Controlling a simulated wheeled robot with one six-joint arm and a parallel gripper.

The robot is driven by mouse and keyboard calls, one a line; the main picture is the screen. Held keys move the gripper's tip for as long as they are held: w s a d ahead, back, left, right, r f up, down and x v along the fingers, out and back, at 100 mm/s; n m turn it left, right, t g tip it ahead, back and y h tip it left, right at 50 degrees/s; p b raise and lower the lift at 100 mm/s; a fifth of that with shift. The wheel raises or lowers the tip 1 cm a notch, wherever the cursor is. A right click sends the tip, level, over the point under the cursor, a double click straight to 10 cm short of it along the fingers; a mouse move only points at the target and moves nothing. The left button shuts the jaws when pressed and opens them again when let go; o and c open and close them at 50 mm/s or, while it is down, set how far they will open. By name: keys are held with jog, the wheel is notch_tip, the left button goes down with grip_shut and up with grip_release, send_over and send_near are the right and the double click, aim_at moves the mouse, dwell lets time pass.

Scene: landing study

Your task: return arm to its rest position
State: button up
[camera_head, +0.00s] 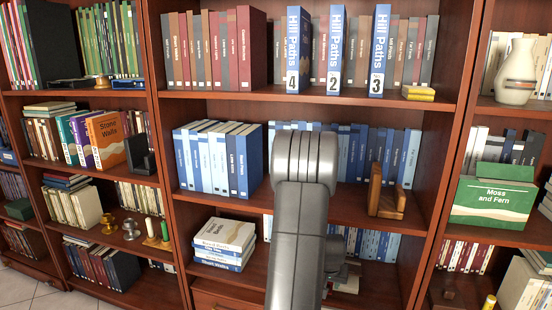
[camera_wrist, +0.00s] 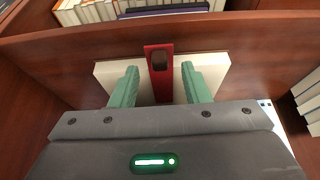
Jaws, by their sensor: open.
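My grey arm rises in front of the middle bookcase in the head view and hides part of its middle and lower shelves. My gripper (camera_wrist: 158,84) shows in the wrist view, with two green fingers spread apart. A red upright strip (camera_wrist: 160,92) with a dark rounded patch near its top shows between the fingers, with a cream surface (camera_wrist: 215,78) on both sides. I cannot tell whether the fingers touch either. Nothing is clearly held. In the head view the gripper itself cannot be made out.
Three blue Hill Paths volumes, 4 (camera_head: 298,50), 2 (camera_head: 335,50) and 3 (camera_head: 379,50), stand on the upper shelf. A wooden bookend (camera_head: 386,192) stands right of my arm. Stacked books (camera_head: 223,243) lie lower left. A wooden board (camera_wrist: 255,45) crosses the wrist view.

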jog(key=shift+x, duration=1.15)
jog(key=shift+r, duration=0.35)
jog(key=shift+s, duration=0.1)
